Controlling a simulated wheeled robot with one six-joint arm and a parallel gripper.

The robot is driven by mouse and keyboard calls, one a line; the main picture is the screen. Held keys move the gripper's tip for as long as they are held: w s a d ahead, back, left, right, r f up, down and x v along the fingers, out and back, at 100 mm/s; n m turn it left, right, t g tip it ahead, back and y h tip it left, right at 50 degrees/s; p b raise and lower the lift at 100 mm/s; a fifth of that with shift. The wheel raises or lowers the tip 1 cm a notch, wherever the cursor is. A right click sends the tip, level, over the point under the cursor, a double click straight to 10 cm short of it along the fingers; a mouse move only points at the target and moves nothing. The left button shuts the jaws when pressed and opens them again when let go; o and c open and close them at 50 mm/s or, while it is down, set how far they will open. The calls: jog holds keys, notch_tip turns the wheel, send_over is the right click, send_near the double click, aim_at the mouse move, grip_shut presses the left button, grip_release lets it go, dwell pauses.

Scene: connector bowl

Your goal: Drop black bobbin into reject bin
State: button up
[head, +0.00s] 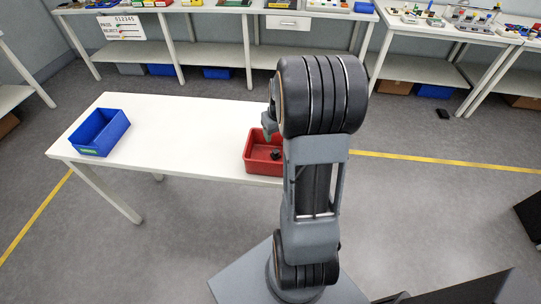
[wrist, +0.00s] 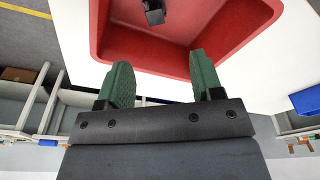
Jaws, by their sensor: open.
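The black bobbin (wrist: 154,11) lies in the red bin (wrist: 258,14), against the bin's inner floor, near the top edge of the wrist view. In the head view the bobbin (head: 276,154) shows as a small dark shape in the red bin (head: 262,166) on the white table. My gripper (wrist: 158,75) is open and empty. Its green fingers point toward the red bin, apart from the bobbin. In the head view my arm covers the right part of the red bin and most of the gripper. No label on the red bin can be read.
A blue bin (head: 100,132) with a green label stands at the left end of the white table (head: 185,138). The table between the bins is clear. Shelved benches with several items line the back. A small dark object (head: 443,113) lies on the floor at right.

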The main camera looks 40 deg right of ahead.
notch_tip(320, 180, up, 10)
jog(key=s, duration=0.1)
jog(key=shift+s+a+r, duration=0.15)
jog(key=shift+s+r, duration=0.05)
jog(key=shift+s, duration=0.1)
dwell(0.6)
jog(key=s+a+n+t, duration=0.1)
jog(key=s+a, duration=0.4)
jog(key=a, duration=0.5)
jog(key=s+a+t, duration=0.1)
jog(key=s+a, duration=0.4)
jog(key=a, duration=0.5)
jog(key=shift+a+f+n, duration=0.15)
jog(key=shift+f+n, duration=0.05)
jog(key=shift+n, duration=0.2)
